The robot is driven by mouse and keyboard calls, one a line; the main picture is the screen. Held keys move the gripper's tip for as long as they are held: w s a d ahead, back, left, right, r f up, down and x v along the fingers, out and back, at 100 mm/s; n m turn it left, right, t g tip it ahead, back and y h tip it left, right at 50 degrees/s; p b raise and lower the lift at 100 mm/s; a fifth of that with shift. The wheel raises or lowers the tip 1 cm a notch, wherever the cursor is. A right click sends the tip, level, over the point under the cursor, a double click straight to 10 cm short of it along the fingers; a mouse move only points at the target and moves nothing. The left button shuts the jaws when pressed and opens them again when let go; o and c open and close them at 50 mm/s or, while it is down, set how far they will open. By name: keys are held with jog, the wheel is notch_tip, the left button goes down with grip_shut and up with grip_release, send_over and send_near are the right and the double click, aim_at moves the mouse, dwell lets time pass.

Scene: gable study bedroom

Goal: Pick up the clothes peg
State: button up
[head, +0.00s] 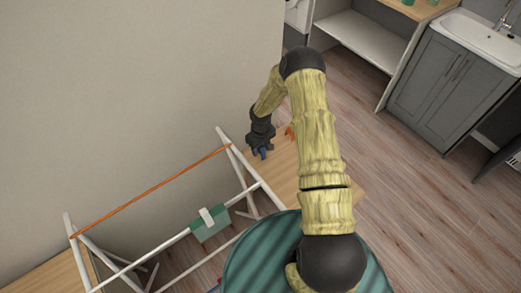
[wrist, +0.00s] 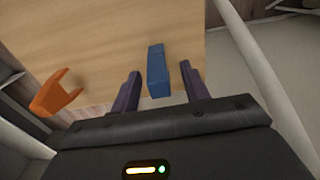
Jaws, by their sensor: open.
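A narrow blue piece, apparently the clothes peg (wrist: 157,70), lies on a pale wooden surface (wrist: 105,40) in the wrist view. My gripper (wrist: 159,72) is open, with its two dark fingers on either side of the peg and gaps showing on both sides. The peg's near end overlaps the space between the fingers, and I cannot tell its exact height against them. In the head view my gripper (head: 261,146) is low over the wooden surface (head: 284,172), and the blue at its tip is small.
An orange forked piece (wrist: 55,92) lies left of the peg. A white drying rack (head: 160,246) with an orange rail and a hanging green cloth (head: 211,226) stands beside the wooden surface. A grey sink cabinet (head: 440,85) is at upper right, with open floor before it.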

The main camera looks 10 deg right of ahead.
jog(key=shift+c, duration=0.4)
grip_shut()
notch_tip(320, 180, up, 10)
jog(key=b, duration=0.2)
jog(key=shift+b, duration=0.3)
